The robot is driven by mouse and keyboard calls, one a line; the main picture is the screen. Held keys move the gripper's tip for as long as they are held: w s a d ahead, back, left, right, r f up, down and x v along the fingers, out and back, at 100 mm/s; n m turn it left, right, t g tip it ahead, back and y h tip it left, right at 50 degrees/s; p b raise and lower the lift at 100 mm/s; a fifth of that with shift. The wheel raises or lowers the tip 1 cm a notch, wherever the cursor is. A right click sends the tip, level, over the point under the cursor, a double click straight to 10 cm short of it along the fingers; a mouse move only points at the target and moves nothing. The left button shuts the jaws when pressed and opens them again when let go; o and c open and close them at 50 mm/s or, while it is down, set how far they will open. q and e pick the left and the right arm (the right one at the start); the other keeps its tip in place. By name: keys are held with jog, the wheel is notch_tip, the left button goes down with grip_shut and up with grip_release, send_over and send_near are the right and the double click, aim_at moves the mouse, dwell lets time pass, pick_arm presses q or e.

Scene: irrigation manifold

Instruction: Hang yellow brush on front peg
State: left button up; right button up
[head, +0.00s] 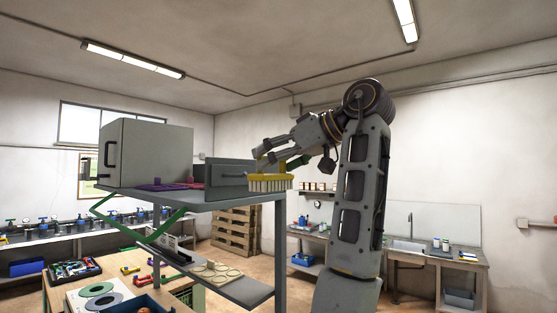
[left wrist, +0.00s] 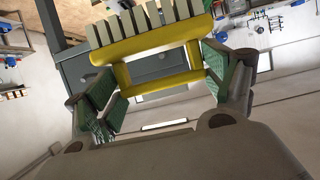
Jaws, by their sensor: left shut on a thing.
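The yellow brush (head: 270,184) hangs in the air at the right end of the grey upper shelf, its pale bristles pointing down. In the left wrist view the yellow brush (left wrist: 150,42) shows its bristles at the top and a yellow loop handle. My left gripper (head: 275,163) is above the brush and shut on it. In the left wrist view the green-padded fingers of my left gripper (left wrist: 163,78) are at both sides of the loop handle. I cannot make out the front peg. My right gripper is not in view.
A grey box with a handle (head: 150,152) and a low grey panel (head: 229,173) stand on the upper shelf (head: 232,195). Purple pieces (head: 165,187) lie beside them. The lower shelf (head: 248,290) holds pale discs. A table with tools is at lower left.

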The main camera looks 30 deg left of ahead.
pick_arm(q)
jog(key=shift+a+r+x, duration=0.15)
jog(key=shift+r+x, duration=0.2)
jog(key=shift+x, duration=1.45)
jog(key=shift+a+r+x, duration=0.15)
jog(key=shift+r+x, duration=0.2)
jog(key=shift+x, duration=1.4)
jog(key=shift+a+r+x, duration=0.15)
jog(key=shift+r+x, duration=0.15)
jog(key=shift+x, duration=1.5)
jog(key=shift+a+f, duration=0.3)
jog(key=shift+a, duration=0.1)
jog(key=shift+a+f, duration=0.1)
jog(key=o, duration=1.1)
jog(key=v, duration=1.2)
